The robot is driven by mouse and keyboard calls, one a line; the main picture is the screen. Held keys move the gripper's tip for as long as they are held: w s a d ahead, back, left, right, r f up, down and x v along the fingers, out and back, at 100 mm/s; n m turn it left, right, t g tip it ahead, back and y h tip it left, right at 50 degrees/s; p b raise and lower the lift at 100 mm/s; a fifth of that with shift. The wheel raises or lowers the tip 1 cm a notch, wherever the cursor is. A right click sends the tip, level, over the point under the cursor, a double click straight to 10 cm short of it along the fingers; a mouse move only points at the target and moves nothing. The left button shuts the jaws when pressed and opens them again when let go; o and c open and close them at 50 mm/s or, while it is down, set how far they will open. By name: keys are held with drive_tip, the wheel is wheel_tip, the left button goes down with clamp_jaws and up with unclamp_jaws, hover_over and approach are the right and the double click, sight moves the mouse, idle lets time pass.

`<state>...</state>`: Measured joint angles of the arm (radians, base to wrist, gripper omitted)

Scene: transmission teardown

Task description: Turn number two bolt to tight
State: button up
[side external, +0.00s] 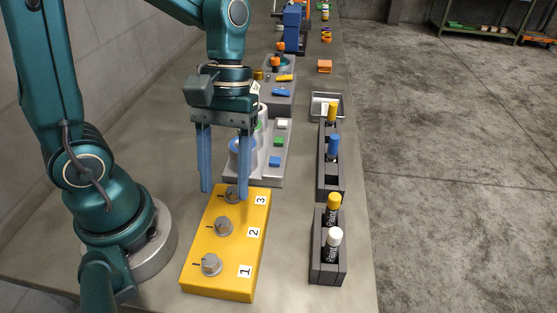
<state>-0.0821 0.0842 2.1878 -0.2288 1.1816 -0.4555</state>
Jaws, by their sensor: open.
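A yellow block (226,278) lies on the table in front of my arm. It carries three grey knob-like bolts with labels 1, 2 and 3. The number two bolt (223,226) sits in the middle, with a short dark mark to its left. The number one bolt (211,264) is nearer the camera. The number three bolt (232,194) is at the far end, partly hidden by a finger. My gripper (226,195) points down with its two blue fingers apart and empty. It is over the far end of the block, near the number three bolt.
Dark racks holding paint markers (334,241) stand right of the block. Behind it is a grey tray (283,180) with coloured blocks and cylinders. A metal tray (341,99) and other parts lie farther back. The table's right edge is close to the racks.

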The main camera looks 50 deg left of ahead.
sight(223, 221)
drive_tip(key=shift+s+f, duration=0.15)
drive_tip(key=shift+f, duration=0.4)
drive_tip(key=shift+x, duration=2.3)
clamp_jaws()
